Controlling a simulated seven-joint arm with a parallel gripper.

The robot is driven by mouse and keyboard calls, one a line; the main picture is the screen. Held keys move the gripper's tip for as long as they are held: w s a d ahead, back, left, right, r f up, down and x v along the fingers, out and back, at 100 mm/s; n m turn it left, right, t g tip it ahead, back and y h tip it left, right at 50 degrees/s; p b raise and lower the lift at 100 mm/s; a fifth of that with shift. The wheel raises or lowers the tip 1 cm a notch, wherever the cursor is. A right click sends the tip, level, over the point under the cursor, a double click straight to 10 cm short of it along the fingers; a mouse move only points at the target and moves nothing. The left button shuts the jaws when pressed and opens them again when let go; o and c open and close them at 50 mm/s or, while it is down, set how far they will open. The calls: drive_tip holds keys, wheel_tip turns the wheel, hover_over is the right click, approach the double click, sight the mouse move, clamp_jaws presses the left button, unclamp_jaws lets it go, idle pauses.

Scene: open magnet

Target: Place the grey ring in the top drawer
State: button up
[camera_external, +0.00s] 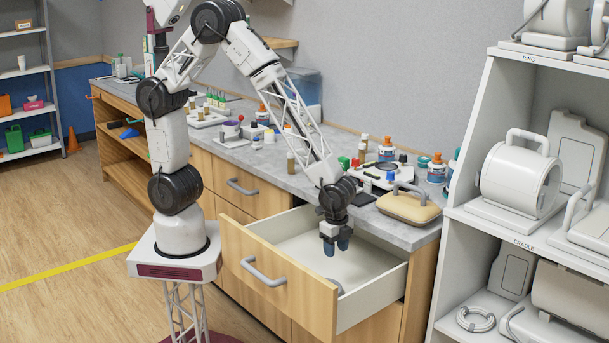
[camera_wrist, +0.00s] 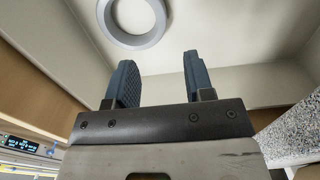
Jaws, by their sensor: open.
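The top drawer (camera_external: 378,300) is pulled open, with a wooden front and a pale inside. A grey ring (camera_wrist: 137,43) lies flat on the drawer floor, at the top of the wrist view and partly cut off by the frame. In the external view only a small grey part of the ring (camera_external: 337,288) shows behind the drawer front. My gripper (camera_external: 336,246) points down into the drawer, open and empty. In the wrist view, its two blue fingers (camera_wrist: 158,60) are spread and apart from the ring.
The grey counter (camera_external: 240,153) holds several bottles, racks and a tan handled case (camera_external: 409,205) near the drawer's right side. White shelving (camera_external: 455,218) stands close at right, with another grey ring-shaped thing (camera_external: 476,328) on its lower shelf. The drawer walls surround my gripper.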

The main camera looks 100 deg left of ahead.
drive_tip(key=s+a+r+n, duration=0.1)
drive_tip(key=s+a+r, duration=0.25)
drive_tip(key=r, duration=0.35)
drive_tip(key=s+a+r+n+t, duration=0.1)
drive_tip(key=s+a+r+n, duration=0.1)
drive_tip(key=s+a+r, duration=0.3)
drive_tip(key=s+a+r+n, duration=0.1)
drive_tip(key=a+r, duration=0.2)
drive_tip(key=r, duration=0.5)
drive_tip(key=s+a+r+n, duration=0.2)
drive_tip(key=s+a+r, duration=0.2)
drive_tip(key=s, duration=0.5)
drive_tip(key=s+a+r+n+t, duration=0.1)
drive_tip(key=s+a+r, duration=0.3)
drive_tip(key=s, duration=0.5)
wheel_tip(320, 180, up, 2)
drive_tip(key=shift+r+n+t, duration=0.1)
drive_tip(key=shift+n+t, duration=0.2)
drive_tip(key=shift+n, duration=0.5)
